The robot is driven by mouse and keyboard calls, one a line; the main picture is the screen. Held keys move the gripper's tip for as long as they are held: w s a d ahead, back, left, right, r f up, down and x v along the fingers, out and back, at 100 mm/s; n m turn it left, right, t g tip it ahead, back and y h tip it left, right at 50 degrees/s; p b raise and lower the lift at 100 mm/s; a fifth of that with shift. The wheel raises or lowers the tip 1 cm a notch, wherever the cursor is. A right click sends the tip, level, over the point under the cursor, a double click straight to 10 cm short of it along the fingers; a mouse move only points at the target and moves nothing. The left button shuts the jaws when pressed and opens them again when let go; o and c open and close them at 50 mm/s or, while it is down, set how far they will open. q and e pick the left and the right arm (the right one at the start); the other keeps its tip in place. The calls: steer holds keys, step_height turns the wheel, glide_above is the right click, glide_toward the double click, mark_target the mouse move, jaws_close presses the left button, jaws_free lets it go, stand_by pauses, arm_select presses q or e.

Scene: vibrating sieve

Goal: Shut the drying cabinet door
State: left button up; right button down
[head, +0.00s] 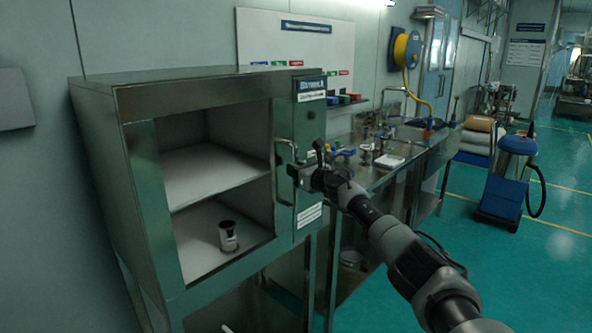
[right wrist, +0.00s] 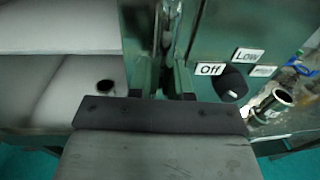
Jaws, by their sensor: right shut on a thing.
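The drying cabinet (head: 143,190) is a steel box on legs at the left of the head view. Its front is open, with a shelf and a small metal cup (head: 228,236) inside. A curved vertical handle (head: 281,170) stands at the right side of the opening; it also shows in the right wrist view (right wrist: 166,35). The door panel itself is hard to make out. My right gripper (head: 295,173) is shut on the handle, its fingers (right wrist: 168,82) either side of the bar. My left gripper is not in view.
A control panel with a dark knob (right wrist: 230,83) and Off and Low labels is right of the handle. A steel bench (head: 385,175) with small items stands beyond. A blue machine (head: 507,180) stands on the green floor at right, with clear floor in front.

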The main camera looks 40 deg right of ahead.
steer(key=shift+w+r, duration=0.1)
steer(key=shift+r, duration=0.35)
steer(key=c, duration=1.4)
jaws_free()
steer(key=shift+w, duration=0.1)
steer(key=o, duration=0.3)
steer(key=shift+w+f, duration=0.45)
steer(key=shift+w, duration=0.05)
steer(key=shift+s+d, duration=0.15)
steer(key=shift+s, duration=0.85)
steer(key=s, duration=0.6)
steer(key=s+d, duration=0.1)
steer(key=s, duration=0.2)
steer(key=shift+w, duration=0.1)
